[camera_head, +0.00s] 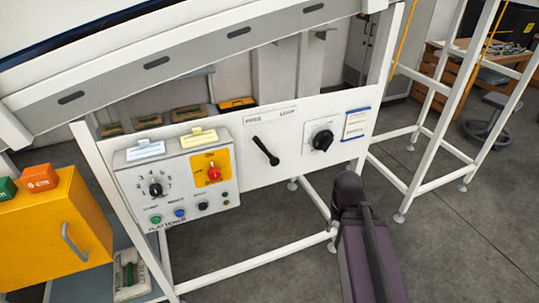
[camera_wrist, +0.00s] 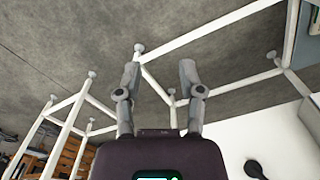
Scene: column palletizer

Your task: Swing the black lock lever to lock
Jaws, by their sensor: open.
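The black lock lever (camera_head: 265,150) is on the white panel (camera_head: 290,170) in the head view. It slants from upper left to lower right, below the printed words FREE and LOCK. My gripper (camera_wrist: 159,68) shows in the wrist view with its two fingers spread apart and nothing between them. In the head view my dark arm end is in front of and right of the lever, clear of it; the fingers are hidden there. A dark round control (camera_wrist: 255,169) shows at the lower right of the wrist view; I cannot tell which one it is.
A black rotary knob (camera_head: 322,140) is right of the lever. A grey control box (camera_head: 180,180) with a red emergency button (camera_head: 214,174) is left of it. A yellow cabinet (camera_head: 55,225) stands farther left. White frame legs (camera_head: 437,100) rise at right; open floor lies between.

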